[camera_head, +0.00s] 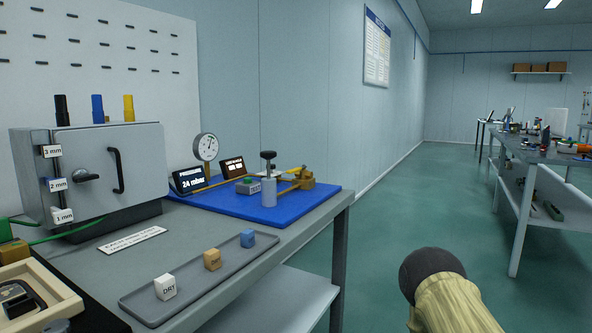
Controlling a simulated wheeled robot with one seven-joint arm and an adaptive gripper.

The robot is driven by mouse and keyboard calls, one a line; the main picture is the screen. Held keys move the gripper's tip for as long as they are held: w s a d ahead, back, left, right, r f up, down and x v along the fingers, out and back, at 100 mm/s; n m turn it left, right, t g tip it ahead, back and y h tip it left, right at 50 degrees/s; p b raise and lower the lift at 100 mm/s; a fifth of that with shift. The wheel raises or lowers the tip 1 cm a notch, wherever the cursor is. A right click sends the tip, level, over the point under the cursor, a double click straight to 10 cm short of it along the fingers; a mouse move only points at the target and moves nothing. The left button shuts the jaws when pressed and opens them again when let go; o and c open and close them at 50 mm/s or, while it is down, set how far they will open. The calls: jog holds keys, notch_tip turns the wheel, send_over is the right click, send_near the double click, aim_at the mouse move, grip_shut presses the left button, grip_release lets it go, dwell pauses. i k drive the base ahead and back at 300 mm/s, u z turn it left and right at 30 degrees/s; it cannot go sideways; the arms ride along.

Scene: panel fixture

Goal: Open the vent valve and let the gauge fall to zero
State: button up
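A round white dial gauge (206,146) stands upright at the back of a blue mat (225,204); its needle reading is too small to tell. A black pressure display (189,180) in front of it reads 24 mbar. A grey cylinder (268,188) with a black knob on top stands upright on the mat. A brass fitting (304,178) sits at the mat's right, joined to yellowish tubing. I cannot tell for sure which part is the vent valve. My gripper is not in view.
A grey cabinet (90,169) stands at the left. A second display (233,167) and a small labelled block (248,186) are on the mat. Open floor (430,210) lies right of the bench.

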aim_at(296, 169)
jog(key=k, duration=0.5)
jog(key=z, duration=0.9)
jog(key=i, duration=0.75)
jog(key=u, duration=1.65)
